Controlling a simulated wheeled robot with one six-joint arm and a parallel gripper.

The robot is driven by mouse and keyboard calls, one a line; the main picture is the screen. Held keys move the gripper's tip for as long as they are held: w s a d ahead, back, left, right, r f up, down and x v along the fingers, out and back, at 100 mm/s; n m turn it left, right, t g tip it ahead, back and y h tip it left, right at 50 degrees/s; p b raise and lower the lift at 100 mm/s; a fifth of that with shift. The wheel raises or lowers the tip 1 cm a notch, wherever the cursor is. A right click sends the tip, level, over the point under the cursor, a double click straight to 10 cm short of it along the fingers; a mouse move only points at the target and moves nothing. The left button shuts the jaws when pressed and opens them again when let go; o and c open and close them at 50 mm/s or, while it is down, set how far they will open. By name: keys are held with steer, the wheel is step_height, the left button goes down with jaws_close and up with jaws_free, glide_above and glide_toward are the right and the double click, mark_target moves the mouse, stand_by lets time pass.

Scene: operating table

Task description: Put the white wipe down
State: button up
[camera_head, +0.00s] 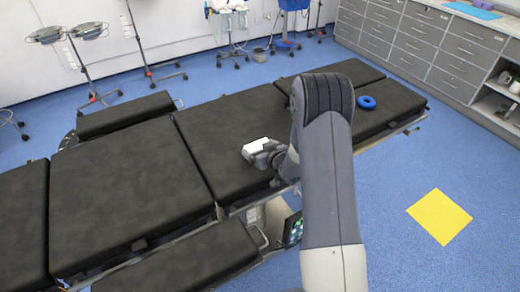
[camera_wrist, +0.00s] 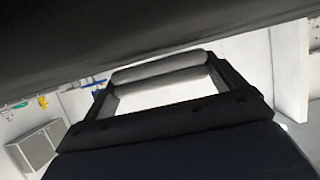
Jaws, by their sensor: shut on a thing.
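The white wipe (camera_head: 256,146) shows in the head view as a small white block at the end of my arm, over the middle section of the black operating table (camera_head: 140,180). My gripper (camera_head: 262,152) is shut on it, close to the padded top. I cannot tell whether the wipe touches the pad. In the wrist view, my gripper (camera_wrist: 160,72) shows as a dark frame with grey rounded parts, and the dark underside or edge of something fills the top. The wipe is not clearly told apart from the pale background there.
A blue ring (camera_head: 366,102) lies on the table's right end. A yellow square (camera_head: 440,216) lies on the blue floor. Grey drawer cabinets (camera_head: 420,45) stand at the back right. Wheeled stands (camera_head: 75,60) are behind the table. The pad left of my gripper is bare.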

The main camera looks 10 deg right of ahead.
steer(key=shift+f, duration=0.3)
steer(key=shift+f, duration=0.1)
steer(key=o, duration=0.7)
steer(key=b+v, duration=0.2)
steer(key=v, duration=1)
